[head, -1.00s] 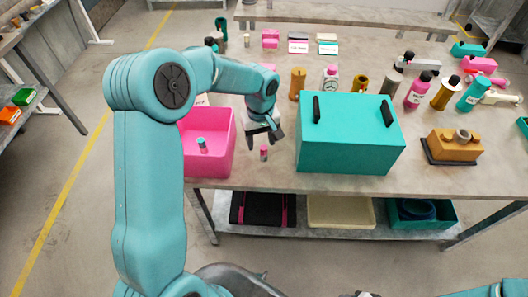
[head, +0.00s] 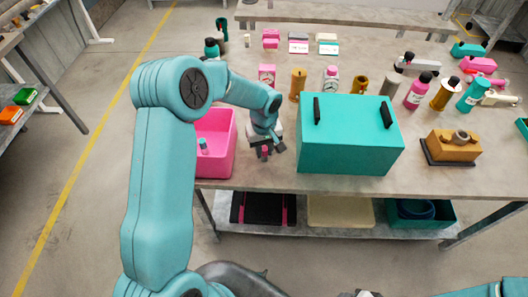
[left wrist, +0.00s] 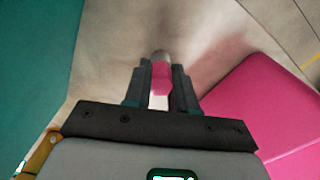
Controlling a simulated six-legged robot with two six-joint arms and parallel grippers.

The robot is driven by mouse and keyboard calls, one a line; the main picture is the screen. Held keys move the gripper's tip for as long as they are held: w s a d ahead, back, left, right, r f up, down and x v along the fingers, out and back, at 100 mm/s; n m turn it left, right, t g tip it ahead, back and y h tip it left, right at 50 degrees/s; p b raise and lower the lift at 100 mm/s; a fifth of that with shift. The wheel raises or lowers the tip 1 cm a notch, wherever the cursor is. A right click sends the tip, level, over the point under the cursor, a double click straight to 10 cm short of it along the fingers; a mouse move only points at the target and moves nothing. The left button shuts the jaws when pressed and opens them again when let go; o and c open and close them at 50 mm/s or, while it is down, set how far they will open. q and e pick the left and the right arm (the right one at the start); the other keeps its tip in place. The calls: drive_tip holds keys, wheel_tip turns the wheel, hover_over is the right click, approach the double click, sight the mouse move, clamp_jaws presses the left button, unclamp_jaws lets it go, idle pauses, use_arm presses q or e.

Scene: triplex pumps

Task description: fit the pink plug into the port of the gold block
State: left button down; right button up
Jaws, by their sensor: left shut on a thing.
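The pink plug (head: 264,152) stands upright near the front of the table, between the pink bin and the teal box. My left gripper (head: 267,149) reaches down over it from behind and is shut on it. In the left wrist view the plug (left wrist: 160,76) sits between the two dark fingers, with a grey end showing beyond the fingertips. The gold block (head: 452,149) rests on a dark base at the right of the table, with a round port (head: 462,135) on its top. My right gripper is not in view.
The large teal box (head: 350,145) with black handles stands between my left gripper and the gold block. The pink bin (head: 219,165) is close on the left and holds a small teal-and-pink piece (head: 203,145). Several bottles stand behind and right of the box.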

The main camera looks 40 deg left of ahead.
sight(264, 147)
use_arm(q)
drive_tip(key=shift+w, duration=0.1)
drive_tip(key=shift+r, duration=0.15)
wheel_tip(264, 147, up, 20)
drive_tip(key=s+d+f+m, duration=0.4)
drive_tip(key=d+f+m, duration=0.5)
drive_tip(key=d+f, duration=0.25)
drive_tip(key=shift+m, duration=0.7)
drive_tip(key=shift+w+r+b, duration=0.2)
drive_tip(key=shift+r+b, duration=0.25)
drive_tip(key=shift+r, duration=1.85)
